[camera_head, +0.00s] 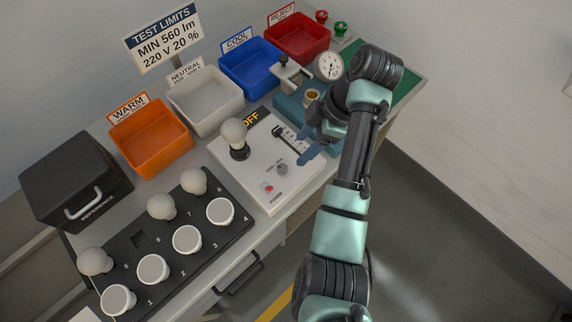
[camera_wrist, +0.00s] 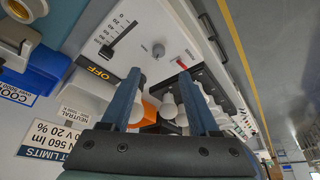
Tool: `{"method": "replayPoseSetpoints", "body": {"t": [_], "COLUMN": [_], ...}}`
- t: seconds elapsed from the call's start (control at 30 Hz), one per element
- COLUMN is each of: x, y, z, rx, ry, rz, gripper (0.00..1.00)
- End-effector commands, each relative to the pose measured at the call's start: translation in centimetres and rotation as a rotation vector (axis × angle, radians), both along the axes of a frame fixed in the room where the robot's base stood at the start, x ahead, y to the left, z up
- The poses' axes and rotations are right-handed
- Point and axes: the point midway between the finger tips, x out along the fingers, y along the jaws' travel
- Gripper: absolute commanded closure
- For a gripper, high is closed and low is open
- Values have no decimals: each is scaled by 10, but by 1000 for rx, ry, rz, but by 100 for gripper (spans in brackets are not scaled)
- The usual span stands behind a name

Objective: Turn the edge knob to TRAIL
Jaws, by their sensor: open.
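The white tester panel (camera_head: 255,180) carries a small grey knob (camera_head: 282,168), which I take to be the edge knob. Its label is too small to read, and I cannot tell its setting. The knob also shows in the wrist view (camera_wrist: 158,51), ahead of and between my fingertips. My gripper (camera_head: 303,148) has two blue fingers and is open, above the panel's right side. In the wrist view my gripper (camera_wrist: 160,78) holds nothing and is apart from the knob.
A bulb (camera_head: 234,132) stands upright on the panel beside the OFF display (camera_head: 250,120). A slider (camera_head: 290,135) and a red switch (camera_head: 268,187) flank the knob. A black numbered bulb tray (camera_head: 170,235) lies at front left. Coloured bins, including orange (camera_head: 150,140), line the back.

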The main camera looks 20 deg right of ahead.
Motion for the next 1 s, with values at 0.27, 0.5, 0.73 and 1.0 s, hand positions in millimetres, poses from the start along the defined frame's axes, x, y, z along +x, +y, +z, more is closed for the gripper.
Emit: {"method": "replayPoseSetpoints", "body": {"t": [0.27,0.5,0.73,1.0], "x": [9,15,17,17], "y": [22,33,36,35], "z": [-57,-87,-95,-95], "rx": [2,0,-2,-2], "ry": [4,2,0,0], "rz": [1,-1,-1,-3], "gripper": [39,39,39,55]}}
